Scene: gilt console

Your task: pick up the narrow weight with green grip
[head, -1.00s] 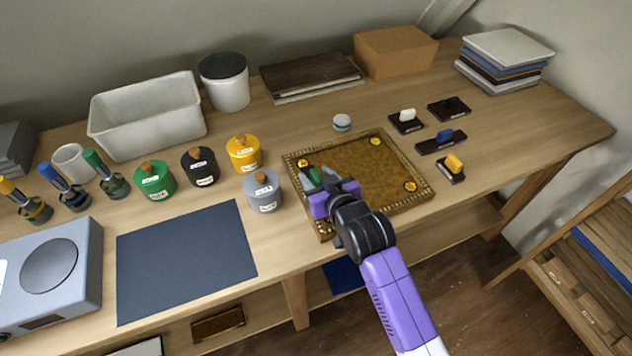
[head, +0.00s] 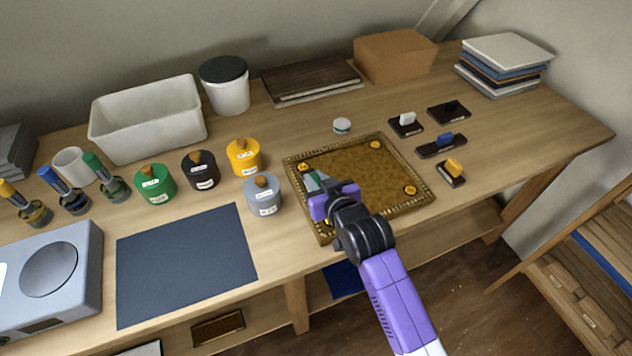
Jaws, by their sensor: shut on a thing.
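The narrow weight with green grip (head: 312,182) shows only in part, at the left side of the gilt tray (head: 372,170). My gripper (head: 324,186) reaches over the tray from the front and is shut on this weight. The purple jaw parts and fingers hide most of it, including its base. I cannot tell whether it touches the tray or is raised above it.
Weights with white (head: 407,118), black (head: 450,107), blue (head: 444,138) and yellow (head: 453,166) grips stand right of the tray. A grey lidded pot (head: 263,200) stands close on the left. A small round tin (head: 342,125) is behind the tray.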

